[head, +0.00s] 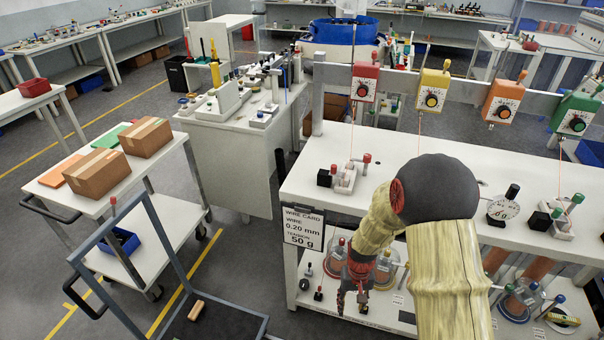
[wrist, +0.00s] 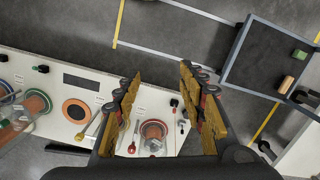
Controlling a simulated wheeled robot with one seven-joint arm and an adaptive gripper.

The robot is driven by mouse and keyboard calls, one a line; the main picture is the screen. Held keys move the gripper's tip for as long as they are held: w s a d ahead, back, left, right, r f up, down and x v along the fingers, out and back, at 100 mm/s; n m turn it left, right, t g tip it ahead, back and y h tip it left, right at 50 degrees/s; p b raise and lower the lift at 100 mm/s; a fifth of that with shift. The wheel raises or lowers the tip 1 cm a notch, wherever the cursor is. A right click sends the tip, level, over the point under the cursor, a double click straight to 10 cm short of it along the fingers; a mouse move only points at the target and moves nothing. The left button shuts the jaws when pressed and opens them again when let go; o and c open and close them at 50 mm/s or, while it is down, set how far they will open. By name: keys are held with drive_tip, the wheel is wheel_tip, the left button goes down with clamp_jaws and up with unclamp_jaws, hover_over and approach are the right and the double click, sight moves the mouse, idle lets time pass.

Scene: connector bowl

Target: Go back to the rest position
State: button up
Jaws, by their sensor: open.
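My gripper (head: 355,288) hangs in front of the white workbench in the head view, beside the lower shelf at the bench's left end. My arm, in a yellowish sleeve with a dark rounded joint, reaches in from the lower right. In the wrist view my gripper (wrist: 160,100) has its two yellow-padded fingers spread apart. Nothing is between the fingers. Beyond them the wrist view shows the white shelf (wrist: 70,77) with a red-based spool (wrist: 153,130) and the grey floor (wrist: 160,62).
The white workbench (head: 400,145) carries small fixtures under several coloured dial boxes. A wire card sign (head: 303,228) hangs at its left corner. A cart with cardboard boxes (head: 146,137) and a dark platform trolley (head: 215,322) stand at left. Open floor (head: 262,240) lies between them and the bench.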

drive_tip(key=s+d+r+t, duration=0.1)
drive_tip(key=s+r, duration=0.5)
drive_tip(key=r, duration=0.8)
drive_tip(key=s+d+r+t+p, duration=0.1)
drive_tip(key=s+r+t, duration=0.2)
drive_tip(key=s+r, duration=0.4)
drive_tip(key=s+d+r+t, duration=0.1)
drive_tip(key=s+r, duration=0.6)
drive_tip(key=r, duration=1.3)
drive_tip(key=shift+r+t+p, duration=0.3)
drive_tip(key=shift+t+p, duration=0.05)
drive_tip(key=shift+t, duration=0.55)
drive_tip(key=shift+o, duration=0.5)
drive_tip(key=shift+d, duration=0.15)
